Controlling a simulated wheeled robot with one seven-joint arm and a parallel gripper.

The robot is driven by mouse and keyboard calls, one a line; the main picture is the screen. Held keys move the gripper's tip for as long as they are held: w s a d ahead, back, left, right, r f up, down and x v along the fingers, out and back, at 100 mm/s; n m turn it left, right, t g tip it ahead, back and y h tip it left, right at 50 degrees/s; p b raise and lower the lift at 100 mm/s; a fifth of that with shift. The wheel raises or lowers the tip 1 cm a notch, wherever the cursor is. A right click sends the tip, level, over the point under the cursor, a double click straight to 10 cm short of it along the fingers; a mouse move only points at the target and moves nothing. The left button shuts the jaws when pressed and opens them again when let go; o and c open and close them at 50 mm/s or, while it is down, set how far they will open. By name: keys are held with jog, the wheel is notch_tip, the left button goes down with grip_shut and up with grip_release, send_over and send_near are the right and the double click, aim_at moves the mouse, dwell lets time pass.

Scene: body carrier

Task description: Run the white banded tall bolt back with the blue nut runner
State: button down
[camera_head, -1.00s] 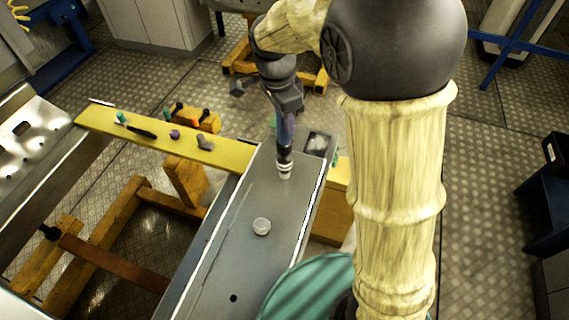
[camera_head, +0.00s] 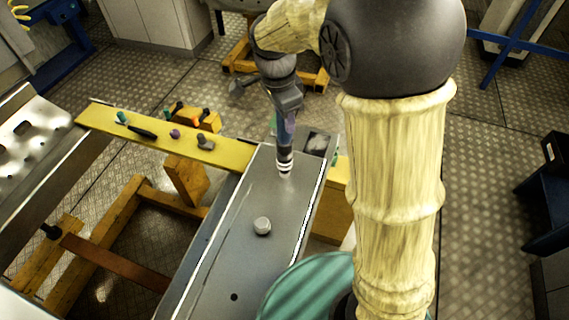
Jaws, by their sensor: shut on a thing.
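My gripper (camera_head: 287,108) is above the far end of a grey metal beam, shut on the blue nut runner (camera_head: 288,126), which stands nearly upright. Its dark lower end meets the white banded tall bolt (camera_head: 285,167) on the beam's top. White bands show just under the dark part; I cannot tell how far the runner covers the bolt head. The fingers are small and partly merge with the tool.
A short pale round bolt head (camera_head: 262,226) stands nearer on the grey beam (camera_head: 222,258), with a dark hole (camera_head: 234,297) below it. A yellow plank (camera_head: 228,153) carries several small tools and parts. A dark square tray (camera_head: 317,144) lies beside the runner.

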jog(key=shift+r+p, duration=2.2)
jog(key=shift+r, duration=0.1)
dwell(1.9)
jog(key=shift+r+p, duration=1.65)
jog(key=shift+r, duration=0.35)
jog(key=w+r+p, duration=0.1)
jog(key=w+a+r+p, duration=0.1)
jog(key=w+p, duration=0.1)
jog(key=w+a+r+p, duration=0.1)
jog(key=p, duration=0.1)
jog(key=shift+w+a, duration=0.1)
jog(key=shift+w, duration=0.25)
jog(key=shift+f, duration=0.1)
